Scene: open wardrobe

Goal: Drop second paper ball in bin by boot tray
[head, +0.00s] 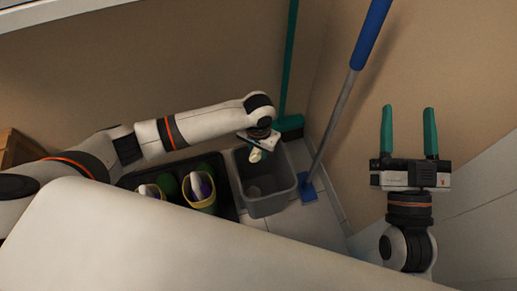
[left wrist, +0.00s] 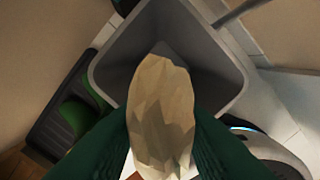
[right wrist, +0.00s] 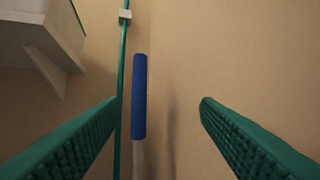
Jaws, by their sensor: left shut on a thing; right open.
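A crumpled, cream paper ball (left wrist: 162,115) is between the green fingers of my left gripper (left wrist: 165,140), which is shut on it. In the head view the paper ball (head: 255,155) hangs over the open grey bin (head: 268,208). The bin's rim (left wrist: 225,95) surrounds much of the ball in the left wrist view. The dark boot tray (head: 228,215) stands just left of the bin. My right gripper (head: 409,115) is open and empty, well to the right.
Boots (head: 200,190) with yellow rims stand in the tray. A blue-handled mop (head: 340,125) leans right of the bin, and a green broom (head: 289,75) stands behind it. In the right wrist view the blue handle (right wrist: 139,95) shows beyond the open fingers.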

